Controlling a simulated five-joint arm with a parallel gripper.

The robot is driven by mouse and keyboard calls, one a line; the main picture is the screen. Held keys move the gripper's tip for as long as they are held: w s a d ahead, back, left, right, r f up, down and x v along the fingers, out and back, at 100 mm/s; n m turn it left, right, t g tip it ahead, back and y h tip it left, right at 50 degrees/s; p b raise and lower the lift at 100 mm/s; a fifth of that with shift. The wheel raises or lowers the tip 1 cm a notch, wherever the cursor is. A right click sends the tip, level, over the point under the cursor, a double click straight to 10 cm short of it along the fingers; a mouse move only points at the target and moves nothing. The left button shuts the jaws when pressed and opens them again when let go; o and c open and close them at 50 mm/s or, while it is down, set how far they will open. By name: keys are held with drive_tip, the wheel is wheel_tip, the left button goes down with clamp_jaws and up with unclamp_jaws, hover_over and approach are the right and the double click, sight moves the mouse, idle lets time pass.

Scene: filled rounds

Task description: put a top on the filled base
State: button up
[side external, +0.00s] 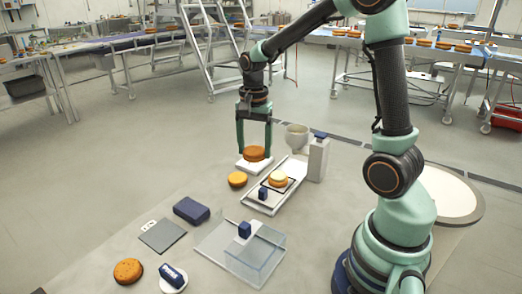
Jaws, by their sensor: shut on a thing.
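My gripper (255,150) points straight down, shut on a brown round top (256,154). The top is just over a white pad (246,166); I cannot tell whether it touches the pad. The filled base (279,181), an orange round with a pale cream upper face, sits on the white tray (259,205) to the right of and nearer than the held top. Another orange round (237,179) lies on the surface left of the tray.
A small navy block (263,193) stands on the tray. A pale bowl (297,137) and white post (318,160) stand behind it. A clear box (240,255), navy case (191,210), grey plate (162,235) and speckled round (128,271) lie nearer.

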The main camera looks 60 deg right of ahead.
sight(278, 175)
drive_tip(key=s+d+f+m, duration=0.2)
drive_tip(key=d+f+m, duration=0.1)
drive_tip(key=d, duration=0.6)
drive_tip(key=shift+s+f, duration=0.15)
drive_tip(key=shift+f, duration=2.85)
drive_tip(key=shift+f, duration=0.8)
drive_tip(key=o, duration=0.8)
drive_tip(key=shift+r, duration=3.5)
